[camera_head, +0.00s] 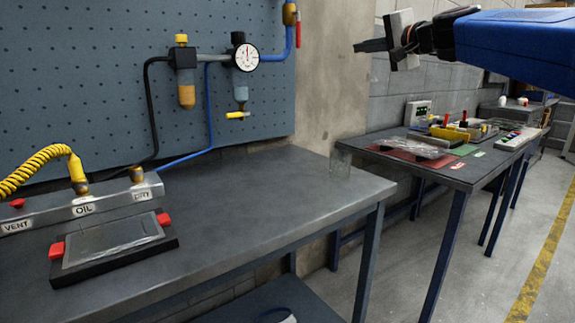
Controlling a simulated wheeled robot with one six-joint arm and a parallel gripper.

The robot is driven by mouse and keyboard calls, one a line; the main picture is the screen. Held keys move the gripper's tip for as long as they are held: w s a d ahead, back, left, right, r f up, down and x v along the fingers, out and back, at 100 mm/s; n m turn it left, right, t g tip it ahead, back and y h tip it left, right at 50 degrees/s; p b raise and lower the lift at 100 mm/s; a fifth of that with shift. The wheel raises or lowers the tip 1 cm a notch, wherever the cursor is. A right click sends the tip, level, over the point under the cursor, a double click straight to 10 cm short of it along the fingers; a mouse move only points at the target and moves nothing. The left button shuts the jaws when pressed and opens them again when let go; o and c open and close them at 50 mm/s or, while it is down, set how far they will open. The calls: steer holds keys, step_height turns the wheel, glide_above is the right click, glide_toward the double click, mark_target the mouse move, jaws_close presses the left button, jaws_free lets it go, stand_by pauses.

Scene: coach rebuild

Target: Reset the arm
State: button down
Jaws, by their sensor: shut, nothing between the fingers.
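My gripper (372,46) shows at the upper right of the head view, at the end of my blue arm (515,42). It points left and is held in the air, well above the benches. Its fingers are together and hold nothing. It touches nothing. The rest of my arm runs out of the picture at the right edge.
A pegboard (100,60) carries a gauge (246,57). A second bench (455,178) stands right; floor beyond is clear.

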steer(key=s+f+n+g+h, duration=0.2)
steer(key=s+f+g, duration=0.1)
steer(key=s+f, duration=0.75)
steer(key=s+f+n+g+h, duration=0.1)
steer(key=s+f+n+g, duration=0.15)
steer(key=s+f, duration=0.8)
steer(key=s+d+f+n+g+h, duration=0.1)
steer(key=s+d+f, duration=0.1)
steer(key=s+f, duration=0.5)
steer(key=s+d+f+n+g+h, duration=0.1)
steer(key=s+d+f+g+h, duration=0.1)
steer(key=s+f, duration=0.5)
steer(key=s+d+f+n+g+h, duration=0.1)
steer(key=s+d+f, duration=0.3)
steer(key=f, duration=1.2)
steer(key=s+n+h, duration=0.1)
steer(key=s, duration=0.2)
steer(key=shift+s+d+f+g, duration=0.25)
steer(key=shift+s+g, duration=0.1)
steer(key=shift+s, duration=0.05)
